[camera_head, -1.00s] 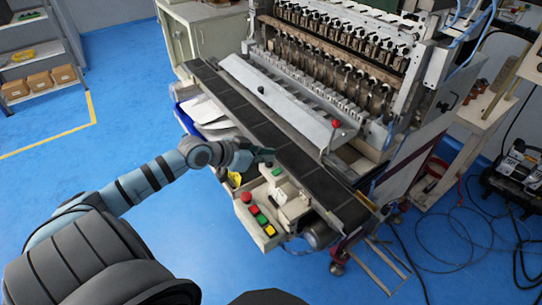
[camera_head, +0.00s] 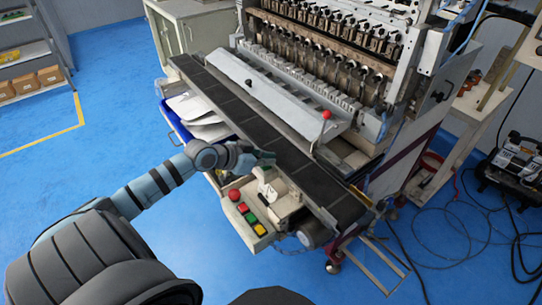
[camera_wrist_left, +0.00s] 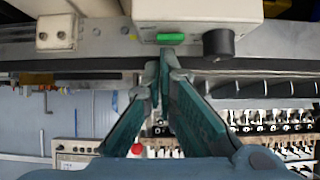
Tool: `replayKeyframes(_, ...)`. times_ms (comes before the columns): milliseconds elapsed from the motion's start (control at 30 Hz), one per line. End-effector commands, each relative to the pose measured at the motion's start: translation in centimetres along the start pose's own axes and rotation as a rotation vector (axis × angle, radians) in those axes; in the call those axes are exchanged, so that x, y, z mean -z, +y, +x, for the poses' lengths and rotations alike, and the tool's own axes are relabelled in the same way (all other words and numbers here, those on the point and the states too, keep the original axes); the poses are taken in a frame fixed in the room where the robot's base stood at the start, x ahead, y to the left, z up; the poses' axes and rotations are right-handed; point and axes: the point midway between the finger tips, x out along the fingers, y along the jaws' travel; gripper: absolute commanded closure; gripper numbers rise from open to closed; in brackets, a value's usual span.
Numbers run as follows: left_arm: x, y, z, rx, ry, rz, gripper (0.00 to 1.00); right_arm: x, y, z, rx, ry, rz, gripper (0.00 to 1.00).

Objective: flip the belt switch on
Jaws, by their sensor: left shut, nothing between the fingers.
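The conveyor belt (camera_head: 225,103) runs along the front of the coil winder (camera_head: 330,60). My left gripper (camera_head: 266,158) is shut and empty, at the belt's front edge above a pale control box. In the left wrist view, the closed teal fingertips (camera_wrist_left: 167,62) lie just below a green switch (camera_wrist_left: 171,38) on a pale box (camera_wrist_left: 190,10). A black knob (camera_wrist_left: 218,44) is to its right. I cannot tell whether the tips touch the switch or which way it is set. The head view does not show the green switch clearly near the gripper. My right gripper is not in view.
A button box (camera_head: 247,222) with red, green and yellow buttons stands below the gripper. A red-knobbed lever (camera_head: 326,115) rises behind the belt. A blue tray with papers (camera_head: 196,108) lies left of the gripper. Blue floor is open at the left.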

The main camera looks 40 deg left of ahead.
Motion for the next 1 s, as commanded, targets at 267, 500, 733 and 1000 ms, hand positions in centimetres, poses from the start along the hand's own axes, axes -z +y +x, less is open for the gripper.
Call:
replayKeyframes(267,-0.2,-0.1,-0.3,0.003,0.002,-0.002,1.0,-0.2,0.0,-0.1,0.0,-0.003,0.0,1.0)
replayKeyframes(500,-0.9,-0.1,-1.1,0.002,0.0,-0.003,1.0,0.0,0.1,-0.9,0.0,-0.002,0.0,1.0)
replayKeyframes(733,-1.2,-0.1,-1.3,0.002,0.003,-0.002,1.0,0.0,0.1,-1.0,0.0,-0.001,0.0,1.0)
replayKeyframes(1000,-0.6,-0.1,-1.7,0.001,0.003,-0.001,1.0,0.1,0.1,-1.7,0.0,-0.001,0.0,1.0)
